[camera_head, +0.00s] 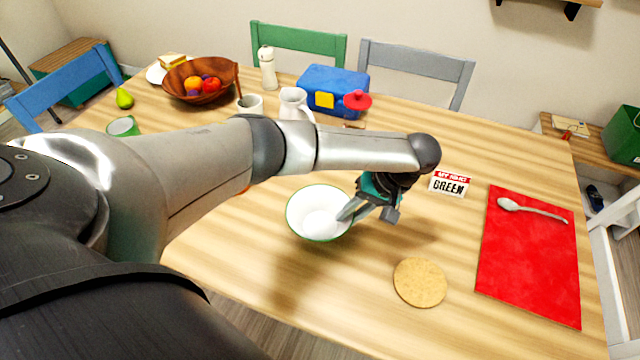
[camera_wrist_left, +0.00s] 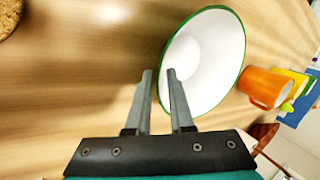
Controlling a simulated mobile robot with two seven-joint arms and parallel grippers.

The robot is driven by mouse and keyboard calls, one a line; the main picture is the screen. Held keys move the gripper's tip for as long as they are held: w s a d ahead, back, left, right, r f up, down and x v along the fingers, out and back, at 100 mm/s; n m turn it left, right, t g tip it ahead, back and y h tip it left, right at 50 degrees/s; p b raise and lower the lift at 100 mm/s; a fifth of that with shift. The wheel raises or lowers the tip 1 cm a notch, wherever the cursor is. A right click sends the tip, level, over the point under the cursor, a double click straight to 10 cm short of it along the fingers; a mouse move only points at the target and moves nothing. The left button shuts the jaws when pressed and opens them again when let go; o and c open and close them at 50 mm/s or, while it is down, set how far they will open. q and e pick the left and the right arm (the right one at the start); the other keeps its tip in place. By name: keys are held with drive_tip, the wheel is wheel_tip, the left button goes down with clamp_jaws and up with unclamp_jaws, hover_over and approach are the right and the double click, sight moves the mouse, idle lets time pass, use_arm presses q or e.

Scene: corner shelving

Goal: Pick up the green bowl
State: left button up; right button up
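The green bowl (camera_head: 315,215), white inside with a green rim, is near the middle of the wooden table. In the left wrist view the bowl (camera_wrist_left: 213,62) fills the upper right. My left gripper (camera_head: 353,212) is at the bowl's right side in the head view, pointing down. In the wrist view its two grey fingers (camera_wrist_left: 160,76) stand a little apart, with the bowl's near wall between them. One finger is over the inside and the other is outside. I see a gap between fingers and wall. My right gripper is not in view.
A cork coaster (camera_head: 420,282) and a red mat (camera_head: 530,265) with a spoon (camera_head: 532,209) lie to the right. An orange mug (camera_wrist_left: 264,88) is close to the bowl. A fruit bowl (camera_head: 183,92) and blue box (camera_head: 335,82) stand farther back.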

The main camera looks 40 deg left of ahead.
use_arm(q)
drive_tip(key=shift+s+a+f, duration=0.15)
drive_tip(key=shift+a+f, duration=0.1)
drive_tip(key=shift+f, duration=0.35)
clamp_jaws()
drive_tip(key=shift+r, duration=0.1)
idle(0.9)
